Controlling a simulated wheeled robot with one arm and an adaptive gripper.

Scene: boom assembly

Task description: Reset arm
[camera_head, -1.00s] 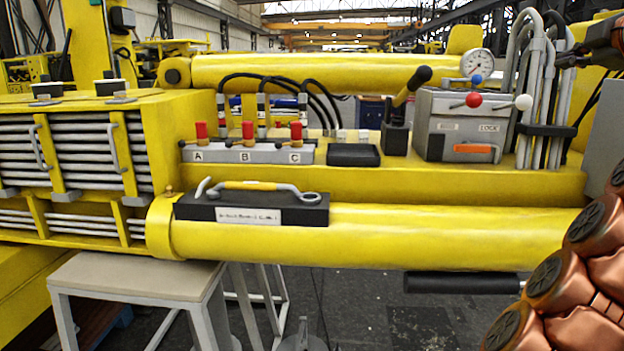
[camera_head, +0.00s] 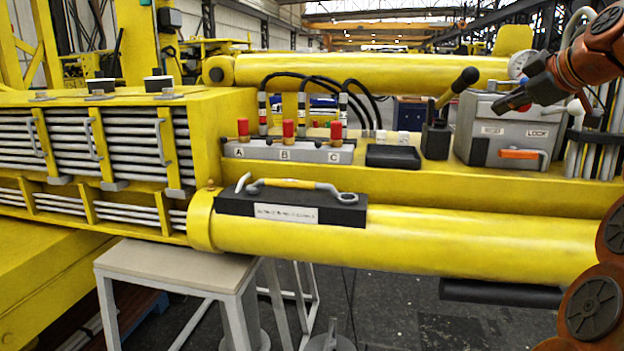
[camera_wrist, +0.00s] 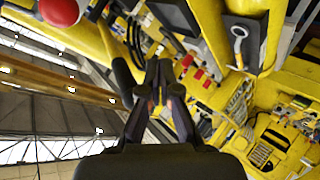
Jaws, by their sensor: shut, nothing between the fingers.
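My gripper (camera_head: 509,101) is at the upper right of the head view, in front of the grey lock box (camera_head: 508,135). Its dark fingers point left and hide part of the box's top. In the wrist view, the fingers of my gripper (camera_wrist: 158,72) meet at the tips with nothing between them. My copper-coloured arm runs along the right edge of the head view.
A black lever (camera_head: 456,95) stands left of the box. A valve block (camera_head: 290,151) with red knobs A, B and C is further left. A hooked tool (camera_head: 290,186) lies on a black holder on the yellow boom (camera_head: 450,235). A red ball knob (camera_wrist: 60,10) is close in the wrist view.

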